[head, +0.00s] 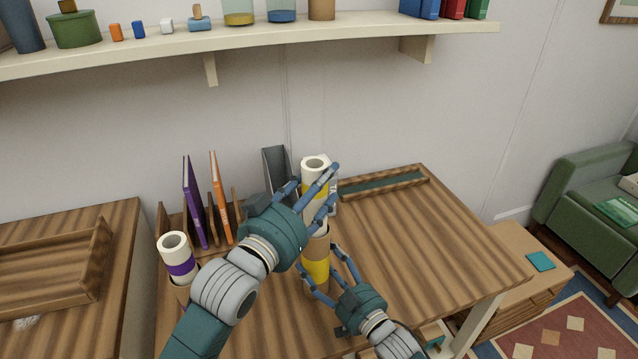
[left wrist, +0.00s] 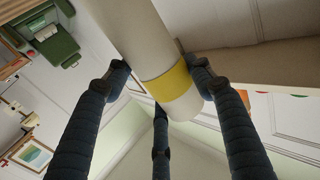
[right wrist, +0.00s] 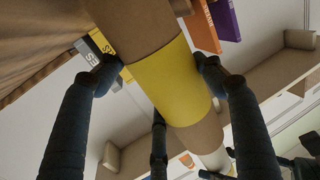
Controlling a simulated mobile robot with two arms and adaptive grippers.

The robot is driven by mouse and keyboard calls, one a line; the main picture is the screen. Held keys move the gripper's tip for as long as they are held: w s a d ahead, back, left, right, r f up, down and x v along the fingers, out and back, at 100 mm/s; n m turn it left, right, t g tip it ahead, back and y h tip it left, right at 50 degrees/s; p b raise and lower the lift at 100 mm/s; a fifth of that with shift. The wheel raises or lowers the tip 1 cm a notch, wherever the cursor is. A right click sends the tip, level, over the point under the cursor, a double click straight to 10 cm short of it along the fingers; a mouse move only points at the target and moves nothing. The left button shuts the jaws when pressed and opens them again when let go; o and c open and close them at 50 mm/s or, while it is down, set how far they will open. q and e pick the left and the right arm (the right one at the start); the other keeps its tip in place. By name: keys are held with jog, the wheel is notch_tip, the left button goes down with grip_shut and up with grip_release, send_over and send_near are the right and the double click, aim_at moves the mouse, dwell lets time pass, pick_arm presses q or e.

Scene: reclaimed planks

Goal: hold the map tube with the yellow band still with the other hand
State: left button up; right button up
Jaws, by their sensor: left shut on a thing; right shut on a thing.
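The map tube (head: 317,249) is brown with a wide yellow band and stands upright on the desk. My right gripper (head: 319,262) is shut around it at the band; the tube (right wrist: 178,85) also fills the middle of the right wrist view. A white roll (head: 314,165) with a narrow yellow band is upright at the tube's top, in line with it. My left gripper (head: 318,187) is shut on this roll; the left wrist view shows the roll (left wrist: 140,40) between the fingers. The left hand partly hides where roll and tube meet, so I cannot tell how deep the roll sits.
A white roll with a purple band (head: 175,257) stands in a brown holder at the desk's left. A shallow tray (head: 385,183) lies at the back. The desk's right side is clear. A shelf (head: 300,33) hangs above.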

pick_arm(q)
jog(key=o, duration=1.5)
jog(key=shift+c, duration=0.2)
jog(key=v, duration=1.2)
pick_arm(e)
jog(key=o, duration=1.5)
jog(key=shift+c, duration=0.2)
pick_arm(q)
jog(key=shift+r, duration=0.15)
pick_arm(e)
jog(key=shift+s+d, duration=0.1)
